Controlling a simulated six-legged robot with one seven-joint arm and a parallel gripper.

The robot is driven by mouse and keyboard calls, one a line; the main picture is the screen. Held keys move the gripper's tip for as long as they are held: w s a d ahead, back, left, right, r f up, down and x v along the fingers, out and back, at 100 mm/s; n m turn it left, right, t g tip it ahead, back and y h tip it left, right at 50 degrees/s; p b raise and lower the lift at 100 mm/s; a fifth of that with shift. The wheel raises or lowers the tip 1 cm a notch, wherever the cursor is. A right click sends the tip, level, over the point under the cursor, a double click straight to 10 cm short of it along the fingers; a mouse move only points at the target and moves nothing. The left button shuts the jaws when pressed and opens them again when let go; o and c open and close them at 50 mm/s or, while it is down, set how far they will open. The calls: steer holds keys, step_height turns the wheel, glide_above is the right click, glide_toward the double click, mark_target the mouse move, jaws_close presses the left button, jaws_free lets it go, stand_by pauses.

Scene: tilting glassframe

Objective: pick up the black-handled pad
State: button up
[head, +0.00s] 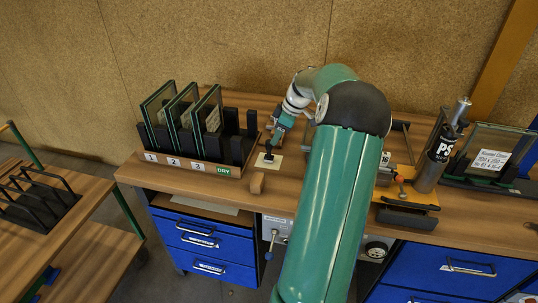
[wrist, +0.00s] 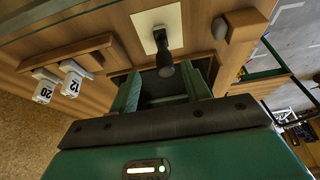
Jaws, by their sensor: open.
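The pad is a flat cream square (head: 263,160) with an upright black handle (head: 268,149), resting on the wooden bench right of the glass rack. In the wrist view the cream square (wrist: 149,19) and the handle (wrist: 162,42) show just ahead of my gripper (wrist: 166,80). My gripper is open. The rounded end of the handle appears at the opening between the two green fingers; I cannot tell how deep it is between them. In the head view my gripper (head: 273,138) is directly over the handle and partly hides it.
The rack (head: 183,172) with several glass panes stands close on the left. White tags marked 20 and 12 (wrist: 72,79) show in the wrist view.

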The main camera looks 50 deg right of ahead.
mark_target(269, 156)
steer(key=x, duration=0.6)
steer(key=shift+w+a+f, duration=0.2)
steer(key=shift+a, duration=0.2)
jaws_close()
